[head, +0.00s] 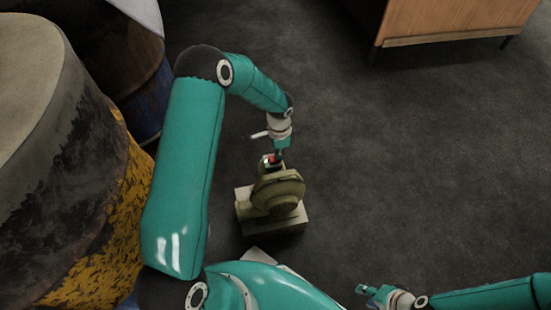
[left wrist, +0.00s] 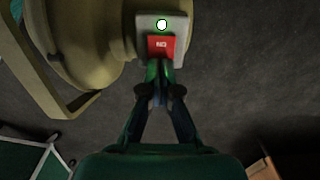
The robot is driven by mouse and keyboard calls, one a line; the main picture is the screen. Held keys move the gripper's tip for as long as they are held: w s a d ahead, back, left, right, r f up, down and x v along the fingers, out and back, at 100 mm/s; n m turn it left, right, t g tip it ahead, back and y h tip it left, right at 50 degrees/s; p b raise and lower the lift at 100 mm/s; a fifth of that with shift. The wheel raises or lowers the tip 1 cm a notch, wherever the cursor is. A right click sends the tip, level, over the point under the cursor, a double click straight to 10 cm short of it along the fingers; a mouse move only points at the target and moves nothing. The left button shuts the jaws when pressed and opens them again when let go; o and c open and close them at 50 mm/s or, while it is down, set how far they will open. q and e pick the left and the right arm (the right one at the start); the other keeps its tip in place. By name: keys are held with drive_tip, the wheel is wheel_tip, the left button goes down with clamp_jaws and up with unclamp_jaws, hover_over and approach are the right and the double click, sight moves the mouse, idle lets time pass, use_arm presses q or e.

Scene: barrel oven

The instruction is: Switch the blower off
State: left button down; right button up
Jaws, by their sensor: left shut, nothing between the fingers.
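The olive-green blower (head: 274,194) stands on a pale block on the floor in the middle of the head view. On its top is a small switch with red on it (head: 271,160). In the left wrist view the switch is a grey plate with a bright white, green-rimmed round spot (left wrist: 161,25) and a red labelled button (left wrist: 161,46) below it. My left gripper (head: 279,153) is shut and empty, its fingertips (left wrist: 159,68) at the lower edge of the red button; contact cannot be told. My right gripper (head: 367,291) is low at the right, away from the blower; its finger opening is unclear.
Large rusty, yellow-patched barrels (head: 60,160) fill the left side. A wooden cabinet (head: 455,20) stands at the back right. The dark floor (head: 420,150) right of the blower is clear.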

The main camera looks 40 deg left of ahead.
use_arm(q)
drive_tip(key=shift+f, duration=0.15)
drive_tip(key=shift+r+p, duration=2.45)
drive_tip(key=shift+r, duration=1.15)
drive_tip(key=shift+f, duration=0.1)
